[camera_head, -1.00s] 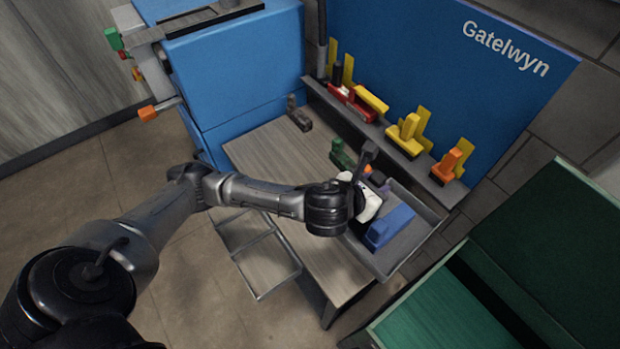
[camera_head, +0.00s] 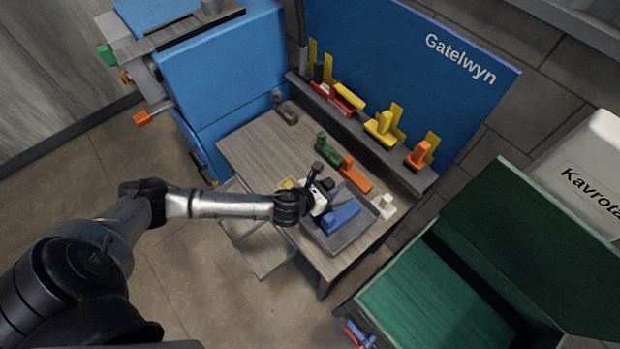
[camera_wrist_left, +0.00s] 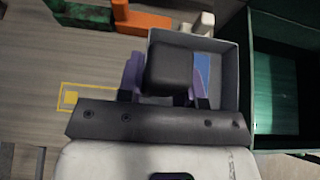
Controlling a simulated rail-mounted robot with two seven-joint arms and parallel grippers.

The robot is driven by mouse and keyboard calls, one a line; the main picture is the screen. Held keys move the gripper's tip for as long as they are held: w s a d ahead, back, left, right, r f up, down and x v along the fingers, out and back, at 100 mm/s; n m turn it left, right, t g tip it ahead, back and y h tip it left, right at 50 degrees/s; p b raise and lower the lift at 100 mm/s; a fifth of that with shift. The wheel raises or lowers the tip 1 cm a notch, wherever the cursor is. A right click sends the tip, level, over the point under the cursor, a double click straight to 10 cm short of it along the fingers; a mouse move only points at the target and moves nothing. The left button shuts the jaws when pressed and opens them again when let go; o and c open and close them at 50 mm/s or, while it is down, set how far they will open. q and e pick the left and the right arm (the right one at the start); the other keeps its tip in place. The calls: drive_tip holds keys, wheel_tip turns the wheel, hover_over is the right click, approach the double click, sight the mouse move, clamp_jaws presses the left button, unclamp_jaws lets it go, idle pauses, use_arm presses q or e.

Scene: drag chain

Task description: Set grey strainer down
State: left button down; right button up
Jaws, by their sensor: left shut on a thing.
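The grey strainer (camera_head: 355,236) is a shallow, tray-like grey box with a blue block (camera_head: 341,216) inside. It is over the right part of the wooden table; I cannot tell if it touches the top. My left gripper (camera_head: 318,199) is shut at its left side. In the left wrist view, purple fingers flank a dark grey block (camera_wrist_left: 168,68), with the strainer's rim (camera_wrist_left: 240,65) just beyond; their join is hidden. A yellow outline (camera_head: 287,183) on the table lies left of the gripper and shows in the wrist view (camera_wrist_left: 65,83). My right gripper is out of view.
Behind the strainer stand a green piece (camera_head: 327,150), an orange piece (camera_head: 355,177) and a white piece (camera_head: 384,207). A ledge with coloured pieces (camera_head: 380,150) runs along the blue panel. An open green bin (camera_head: 440,290) is at the right.

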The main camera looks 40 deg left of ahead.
use_arm(q)
drive_tip(key=w+a+f, duration=0.2)
drive_tip(key=a+f, duration=0.6)
drive_tip(key=shift+f, duration=0.4)
drive_tip(key=shift+b, duration=0.35)
drive_tip(key=c, duration=0.8)
unclamp_jaws()
drive_tip(key=shift+f, duration=0.15)
